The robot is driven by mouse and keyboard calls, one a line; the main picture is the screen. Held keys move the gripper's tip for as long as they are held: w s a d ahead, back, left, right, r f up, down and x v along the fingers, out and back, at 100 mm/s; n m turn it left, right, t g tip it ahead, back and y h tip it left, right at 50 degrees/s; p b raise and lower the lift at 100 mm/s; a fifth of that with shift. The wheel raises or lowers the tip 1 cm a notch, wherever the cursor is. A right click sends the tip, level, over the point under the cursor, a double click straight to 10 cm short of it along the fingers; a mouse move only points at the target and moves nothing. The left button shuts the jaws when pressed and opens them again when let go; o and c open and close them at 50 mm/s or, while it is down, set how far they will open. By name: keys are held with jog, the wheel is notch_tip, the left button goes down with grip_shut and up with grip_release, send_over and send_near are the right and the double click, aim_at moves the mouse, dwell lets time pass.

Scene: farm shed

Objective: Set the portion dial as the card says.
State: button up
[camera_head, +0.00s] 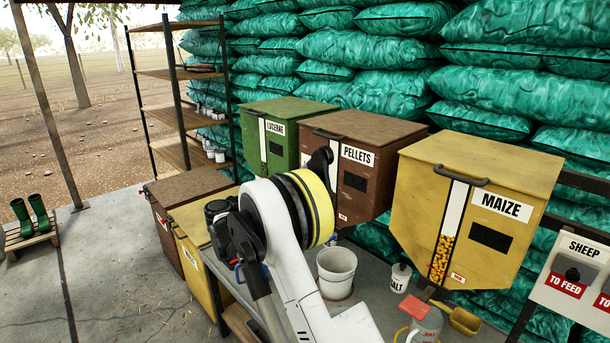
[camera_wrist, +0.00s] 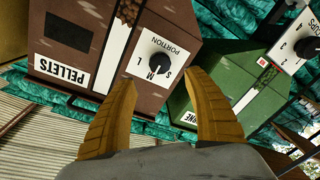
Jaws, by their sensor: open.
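The portion dial (camera_wrist: 160,66) is a dark round knob on a white plate marked L, M and S, on the front of the brown PELLETS bin (camera_wrist: 175,18). The wrist view shows it upside down; I cannot tell for sure which letter its pointer faces. My gripper (camera_wrist: 160,77) is open, its two yellow-brown fingers on either side of the plate in the picture, with nothing between them. Contact does not show. In the head view the PELLETS bin (camera_head: 375,192) is partly behind my arm, which hides the dial and fingers. I cannot make out the card with the setting.
The green LUCERNE bin (camera_head: 285,112) stands left of PELLETS, the yellow MAIZE bin (camera_head: 500,160) right. A white bucket (camera_head: 336,270), a SALT tub (camera_head: 400,278) and a scoop (camera_head: 463,318) are below. A SHEEP panel (camera_head: 578,270) is at the right edge.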

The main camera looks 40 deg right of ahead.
jog(key=b+x, duration=0.2)
jog(key=x, duration=0.7)
jog(key=shift+d, duration=0.25)
jog(key=c, duration=1.1)
